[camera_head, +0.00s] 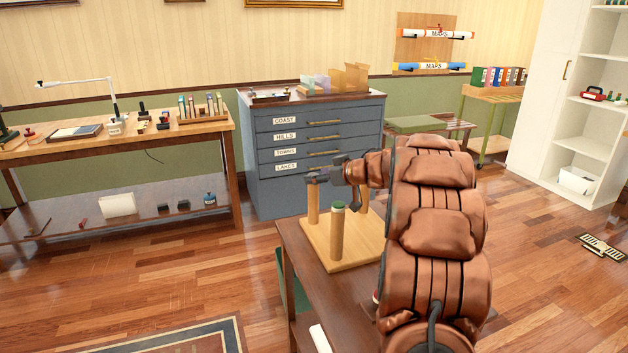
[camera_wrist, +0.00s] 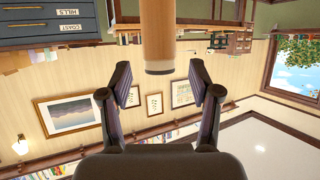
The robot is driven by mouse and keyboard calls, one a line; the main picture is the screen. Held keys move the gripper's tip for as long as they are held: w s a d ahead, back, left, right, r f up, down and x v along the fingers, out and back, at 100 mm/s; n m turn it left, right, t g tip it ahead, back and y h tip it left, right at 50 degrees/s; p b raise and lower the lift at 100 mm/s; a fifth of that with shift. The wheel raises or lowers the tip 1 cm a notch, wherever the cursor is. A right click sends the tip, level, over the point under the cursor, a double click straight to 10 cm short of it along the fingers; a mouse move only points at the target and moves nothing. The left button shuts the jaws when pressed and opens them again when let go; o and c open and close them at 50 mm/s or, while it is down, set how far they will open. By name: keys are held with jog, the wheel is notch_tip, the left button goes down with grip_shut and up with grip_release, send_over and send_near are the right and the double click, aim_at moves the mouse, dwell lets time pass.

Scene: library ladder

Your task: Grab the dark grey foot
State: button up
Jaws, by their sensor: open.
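My gripper (camera_head: 318,175) is over the left wooden post of a small board in the head view. In the wrist view my gripper (camera_wrist: 160,82) is open, with the two fingers wide apart. The end of a wooden post (camera_wrist: 157,40) shows between and beyond the fingertips, with no contact visible. The same post (camera_head: 313,204) stands upright in the head view, its top partly covered by the gripper. A second post (camera_head: 337,232) carries a dark green cap (camera_head: 338,206).
The board (camera_head: 325,254) lies on a brown table (camera_head: 320,300). A blue-grey drawer cabinet (camera_head: 310,190) stands behind. A workbench (camera_head: 70,150) with tools and small dark items is at left, white shelves (camera_head: 540,110) at right. Floor is open between table and workbench.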

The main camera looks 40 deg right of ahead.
jog(key=shift+w+f, duration=0.1)
jog(key=shift+w, duration=0.15)
jog(key=shift+c, duration=0.2)
jog(key=c, duration=0.8)
jog(key=shift+o, duration=0.2)
